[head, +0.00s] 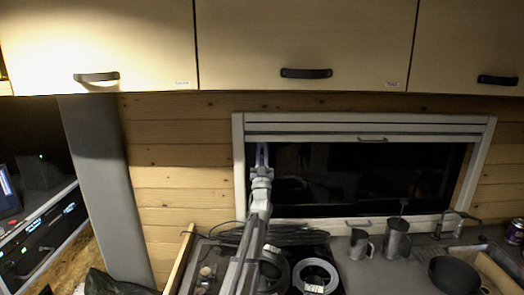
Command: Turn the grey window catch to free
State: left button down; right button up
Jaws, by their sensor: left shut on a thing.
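The window (489,165) has a pale frame and dark glass, set in the wood-plank wall. My left gripper (262,150) is at the upper left of the window, beside the left side of the frame, with its fingers pointing up. It is shut on the grey window catch, which its fingers and wrist hide almost wholly, so I cannot tell which way the catch is turned. My right gripper is not in view.
Overhead cabinets (290,40) hang above the window. Below it, the counter holds a coil of dark cable (290,235), metal mugs (397,240), a dark pan (455,275) and a tap (458,214). A grey pillar (105,180) stands at left, beside electronics (40,240).

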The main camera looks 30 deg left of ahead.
pick_arm(q)
jog(key=c, duration=1.1)
grip_release()
jog(key=shift+c, duration=0.2)
jog(key=b+v, duration=0.5)
jog(key=v, duration=0.2)
jog(key=shift+s+f+b, duration=0.25)
jog(key=shift+s+b, duration=0.05)
jog(key=shift+d, duration=0.15)
